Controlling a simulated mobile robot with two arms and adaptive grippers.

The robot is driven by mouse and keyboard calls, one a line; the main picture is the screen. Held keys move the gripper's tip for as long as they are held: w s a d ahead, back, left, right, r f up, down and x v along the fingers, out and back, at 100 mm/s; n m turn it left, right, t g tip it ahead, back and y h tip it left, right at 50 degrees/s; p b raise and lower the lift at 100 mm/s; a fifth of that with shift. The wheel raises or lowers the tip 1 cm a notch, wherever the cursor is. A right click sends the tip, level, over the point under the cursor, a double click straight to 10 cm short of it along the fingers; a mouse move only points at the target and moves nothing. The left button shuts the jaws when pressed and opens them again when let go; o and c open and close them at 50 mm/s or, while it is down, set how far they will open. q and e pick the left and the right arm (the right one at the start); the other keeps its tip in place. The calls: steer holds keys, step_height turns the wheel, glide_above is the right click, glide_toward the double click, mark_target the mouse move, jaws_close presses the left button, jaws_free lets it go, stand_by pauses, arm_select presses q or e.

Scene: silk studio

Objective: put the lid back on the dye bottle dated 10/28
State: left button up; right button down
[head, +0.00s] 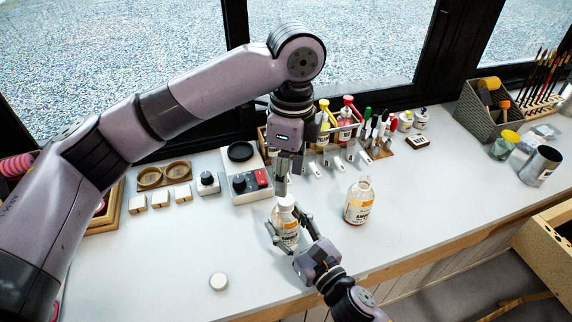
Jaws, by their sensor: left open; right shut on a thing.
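A dye bottle (286,236) with an orange-and-white label stands upright on the table, with a white lid (286,203) at its top. My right gripper (290,230) is shut on this bottle's body from the front right. My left gripper (283,187) is open and points down directly above the white lid; I cannot tell if its fingertips touch it. A second dye bottle (358,203) with a similar label stands to the right, with no white lid on it. Another white lid (218,281) lies on the table at the front left. The label dates are too small to read.
Behind are a grey device with a dark round plate (240,153), a rack with red- and yellow-capped bottles (346,118), and small white blocks (160,199). A metal cup (540,166) stands far right. The front left table surface is clear around the loose lid.

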mark_target(286, 199)
arm_select(q)
steer(key=n, duration=0.6)
steer(key=shift+r+n, duration=0.2)
steer(key=shift+n, duration=0.2)
steer(key=n, duration=0.6)
steer(key=shift+r, duration=0.2)
steer(key=n, duration=0.6)
steer(key=shift+r+n, duration=0.2)
steer(key=shift+n, duration=0.2)
steer(key=n, duration=0.5)
steer(key=shift+s+r+h, duration=0.1)
steer(key=shift+r+h, duration=0.1)
steer(key=shift+h, duration=0.1)
steer(key=shift+f, duration=0.15)
steer(key=shift+f, duration=3.9)
steer(key=shift+c, duration=0.3)
jaws_close()
